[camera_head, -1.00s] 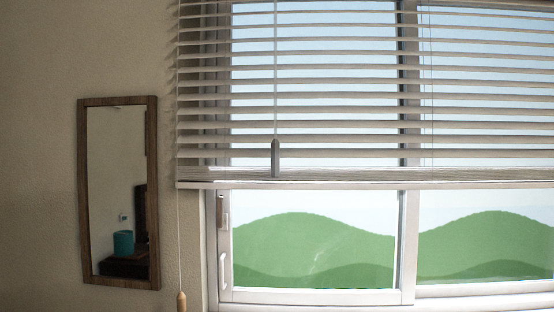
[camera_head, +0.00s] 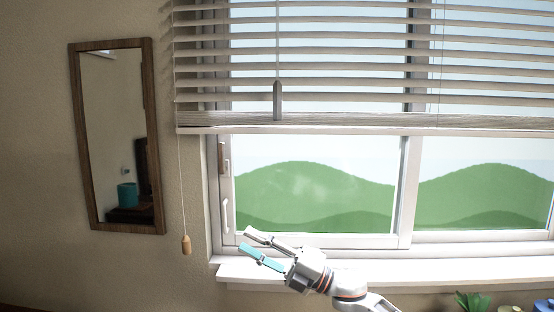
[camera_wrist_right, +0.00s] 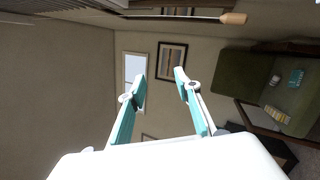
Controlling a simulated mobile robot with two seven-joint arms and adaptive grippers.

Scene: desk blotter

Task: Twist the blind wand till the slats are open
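The blind wand (camera_head: 278,100) hangs upright in front of the slats, with a thin rod and a thicker grey handle ending near the bottom rail. The blind slats (camera_head: 340,71) have clear gaps with sky showing between them. My right gripper (camera_head: 246,240) is below the blind, at the window's lower left, well below the wand and not touching it. In the right wrist view its two teal-padded fingers (camera_wrist_right: 160,76) are spread with nothing between them. My left gripper is not in view.
A pull cord with a wooden tassel (camera_head: 186,245) hangs left of my right gripper; the tassel also shows in the wrist view (camera_wrist_right: 233,18). A wood-framed mirror (camera_head: 154,140) is on the left wall. A plant (camera_head: 472,301) stands at the lower right, below the windowsill (camera_head: 450,272).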

